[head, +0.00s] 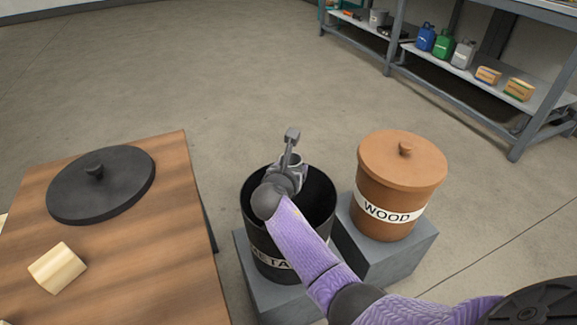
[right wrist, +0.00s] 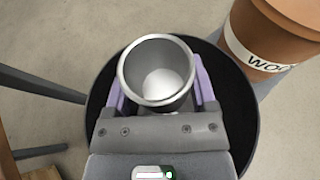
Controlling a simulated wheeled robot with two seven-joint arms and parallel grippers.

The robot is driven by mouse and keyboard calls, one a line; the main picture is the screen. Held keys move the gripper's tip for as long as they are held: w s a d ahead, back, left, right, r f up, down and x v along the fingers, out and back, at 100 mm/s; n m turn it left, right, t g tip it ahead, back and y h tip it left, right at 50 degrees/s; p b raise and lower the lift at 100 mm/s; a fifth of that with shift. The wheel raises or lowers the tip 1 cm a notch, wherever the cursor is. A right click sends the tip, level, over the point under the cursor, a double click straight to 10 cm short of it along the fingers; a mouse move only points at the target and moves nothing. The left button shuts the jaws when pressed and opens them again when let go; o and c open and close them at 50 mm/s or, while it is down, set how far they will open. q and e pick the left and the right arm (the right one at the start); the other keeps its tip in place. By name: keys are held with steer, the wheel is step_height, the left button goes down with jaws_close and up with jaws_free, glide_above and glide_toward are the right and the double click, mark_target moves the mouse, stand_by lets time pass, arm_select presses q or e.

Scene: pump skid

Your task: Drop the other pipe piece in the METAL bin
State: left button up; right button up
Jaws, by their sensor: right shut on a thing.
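The black METAL bin (head: 262,250) stands open on a grey block, its label partly hidden by my right arm. My right gripper (head: 288,172) is over the bin's mouth. In the right wrist view its two purple fingers (right wrist: 157,92) are shut on a grey metal pipe piece (right wrist: 157,50), a short hollow cylinder whose open end faces the camera. The dark inside of the bin (right wrist: 225,115) shows around and below the pipe piece. In the head view the pipe piece is mostly hidden by the gripper. My left gripper is not in view.
A brown WOOD bin (head: 400,195) with its lid on stands close to the right, on another grey block. A wooden table (head: 150,245) at the left holds a black lid (head: 100,187) and a pale wood block (head: 58,268). A shelf (head: 470,70) stands at the back right.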

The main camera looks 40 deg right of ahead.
steer(key=shift+r, duration=0.15)
steer(key=o, duration=1.1)
steer(key=shift+o, duration=0.9)
steer(key=shift+s+a+r+p, duration=0.1)
steer(key=shift+a+r+p, duration=0.05)
steer(key=shift+p, duration=0.15)
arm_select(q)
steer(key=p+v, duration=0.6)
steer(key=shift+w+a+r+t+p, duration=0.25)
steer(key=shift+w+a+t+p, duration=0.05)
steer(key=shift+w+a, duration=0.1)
arm_select(e)
steer(key=v, duration=0.9)
steer(key=shift+s+a, duration=0.2)
steer(key=shift+a, duration=0.05)
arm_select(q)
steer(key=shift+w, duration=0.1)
